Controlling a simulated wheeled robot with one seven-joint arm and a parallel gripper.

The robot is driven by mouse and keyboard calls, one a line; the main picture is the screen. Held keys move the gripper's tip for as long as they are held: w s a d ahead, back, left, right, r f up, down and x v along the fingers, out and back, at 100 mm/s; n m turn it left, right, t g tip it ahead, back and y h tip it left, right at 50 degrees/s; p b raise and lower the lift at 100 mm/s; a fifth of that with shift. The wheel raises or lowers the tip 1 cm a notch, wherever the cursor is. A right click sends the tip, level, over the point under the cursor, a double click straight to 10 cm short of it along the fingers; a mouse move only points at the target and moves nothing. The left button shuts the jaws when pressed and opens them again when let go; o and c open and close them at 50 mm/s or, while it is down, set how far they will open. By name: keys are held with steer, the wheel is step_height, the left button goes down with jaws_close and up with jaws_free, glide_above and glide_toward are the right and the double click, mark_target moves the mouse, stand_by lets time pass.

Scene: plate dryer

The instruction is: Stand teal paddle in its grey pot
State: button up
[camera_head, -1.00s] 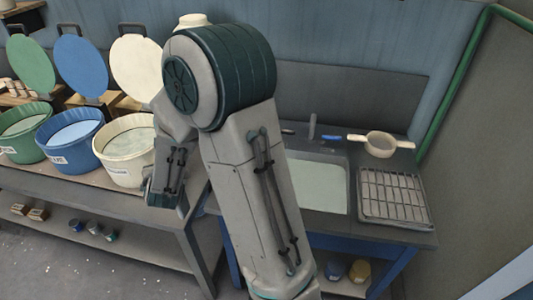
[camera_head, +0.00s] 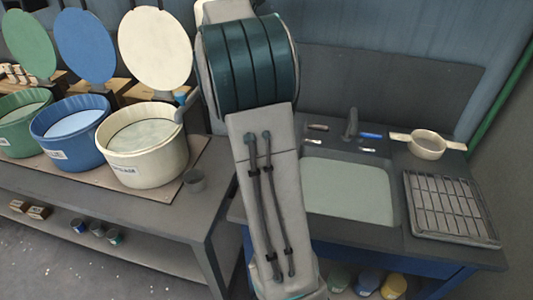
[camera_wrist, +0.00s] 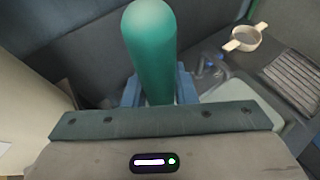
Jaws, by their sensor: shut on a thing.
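The teal paddle (camera_wrist: 150,45) shows in the wrist view as a rounded teal shaft rising from between my blue fingers; its other end is hidden. My gripper (camera_wrist: 159,88) is shut on it. In the head view my arm covers most of the gripper and paddle.
A cream tub (camera_head: 150,165), blue tub (camera_head: 75,150) and green tub (camera_head: 18,140) stand on the left bench, with large round discs behind. To the right are a sink (camera_head: 345,190), a cream two-handled strainer (camera_head: 428,146) and a wire rack (camera_head: 447,206).

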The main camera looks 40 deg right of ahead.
steer(key=f, duration=1.1)
steer(key=f+b, duration=0.1)
steer(key=f, duration=0.5)
steer(key=shift+d, duration=0.4)
steer(key=o, duration=1)
steer(key=b+v, duration=0.1)
steer(key=v, duration=1.1)
steer(key=s+a+f+m+y, duration=0.3)
steer(key=s+a+m+y, duration=0.3)
steer(key=s+a+m, duration=0.3)
steer(key=s+a+f+m+t+y, duration=0.1)
steer(key=s+a+f+m+y, duration=0.3)
steer(key=s+a+m, duration=0.6)
steer(key=s+a+y, duration=0.2)
steer(key=s+a, duration=0.4)
steer(key=shift+m+y, duration=0.3)
